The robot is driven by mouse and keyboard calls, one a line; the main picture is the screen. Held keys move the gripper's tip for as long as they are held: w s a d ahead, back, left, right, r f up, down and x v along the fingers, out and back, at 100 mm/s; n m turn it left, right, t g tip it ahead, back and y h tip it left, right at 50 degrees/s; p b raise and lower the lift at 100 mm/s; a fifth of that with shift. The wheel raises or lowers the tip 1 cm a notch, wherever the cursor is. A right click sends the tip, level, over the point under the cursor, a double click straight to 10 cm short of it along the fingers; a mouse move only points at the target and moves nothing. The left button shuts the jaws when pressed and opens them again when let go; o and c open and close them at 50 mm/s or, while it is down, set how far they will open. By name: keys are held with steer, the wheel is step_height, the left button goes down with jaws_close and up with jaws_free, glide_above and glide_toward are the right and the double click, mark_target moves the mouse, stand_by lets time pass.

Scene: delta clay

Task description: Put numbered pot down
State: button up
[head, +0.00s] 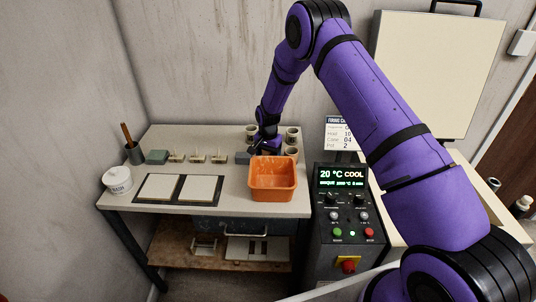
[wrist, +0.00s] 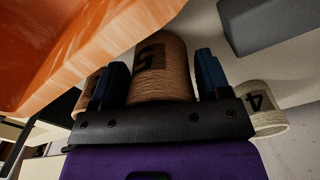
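In the wrist view a brown, ribbed pot with a dark number 5 (wrist: 162,72) is between the two blue fingers of my gripper (wrist: 162,82). The fingers appear to touch its sides. The number looks upside down in this view. In the head view my gripper (head: 265,147) is low over the back right of the worktable (head: 220,142), just behind the orange bin. The held pot cannot be made out there. A paler pot marked 4 (wrist: 264,108) is to the right of my gripper in the wrist view. Whether the held pot touches the tabletop cannot be told.
The orange bin (head: 273,184) is close in front of my gripper. Pots stand around it at the back left (head: 251,132), back right (head: 293,135) and right (head: 291,153). A grey block (head: 243,157) is to its left. The control box (head: 343,217) stands right of the table.

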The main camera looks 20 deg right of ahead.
steer(key=shift+o, duration=0.7)
steer(key=s+d+r+n+t, duration=0.1)
steer(key=s+r, duration=0.3)
steer(key=r, duration=1.1)
steer(key=s+d+r+n, duration=0.1)
steer(key=s+r, duration=0.2)
steer(key=r, duration=1.2)
steer(key=s+d+r+n+t, duration=0.2)
steer(key=s+d+r, duration=0.1)
steer(key=s+r, duration=0.9)
steer(key=s+d+r+n+t, duration=0.1)
steer(key=s+r+n, duration=0.1)
steer(key=s, duration=1.2)
steer(key=s+d+r+n+t, duration=0.1)
steer(key=s+r+n, duration=0.1)
steer(key=s, duration=1.2)
steer(key=shift+d+r, duration=0.15)
steer(key=shift+r, duration=0.3)
